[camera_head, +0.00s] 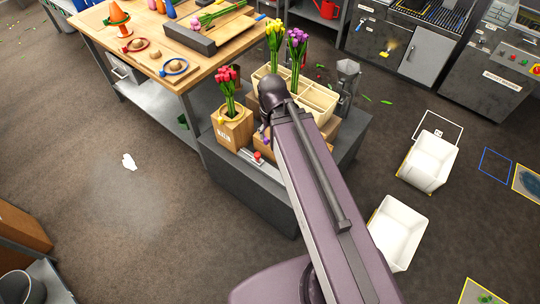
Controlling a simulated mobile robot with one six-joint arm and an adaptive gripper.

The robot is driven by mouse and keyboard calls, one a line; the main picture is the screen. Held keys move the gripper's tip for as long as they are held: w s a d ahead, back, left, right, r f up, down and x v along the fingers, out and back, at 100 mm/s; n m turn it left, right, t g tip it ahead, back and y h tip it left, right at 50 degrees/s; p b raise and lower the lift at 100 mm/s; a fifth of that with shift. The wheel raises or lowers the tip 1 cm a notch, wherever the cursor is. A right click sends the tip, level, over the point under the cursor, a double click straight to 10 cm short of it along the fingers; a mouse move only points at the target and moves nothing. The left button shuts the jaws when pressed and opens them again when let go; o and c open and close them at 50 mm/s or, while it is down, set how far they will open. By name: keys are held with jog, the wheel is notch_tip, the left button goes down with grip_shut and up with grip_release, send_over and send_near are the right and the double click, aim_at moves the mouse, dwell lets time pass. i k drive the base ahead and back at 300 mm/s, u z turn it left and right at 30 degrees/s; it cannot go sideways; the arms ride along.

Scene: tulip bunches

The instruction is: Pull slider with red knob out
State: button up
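A red knob (257,156) sits on a small light slider plate (247,157) on the dark grey stand, just in front of the wooden tulip box. My arm (310,170) reaches up from the bottom of the view, and its dark rounded joint (272,90) is above and behind the knob. My gripper is hidden behind the arm, so I cannot see its fingers or whether it touches anything. The knob shows just left of the arm. How far the slider is pulled out is too small to tell.
A wooden box (234,131) with red tulips (227,76) stands beside the slider. A divided wooden crate (317,99) with yellow and purple tulips is behind my arm. A wooden workbench (150,62) stands at the upper left. White bins (399,229) are on the floor at right.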

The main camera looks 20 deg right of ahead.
aim_at(256, 160)
jog(key=z, duration=1.1)
jog(key=k, duration=0.7)
jog(key=u, duration=0.9)
jog(key=i, duration=1)
jog(key=z, duration=0.05)
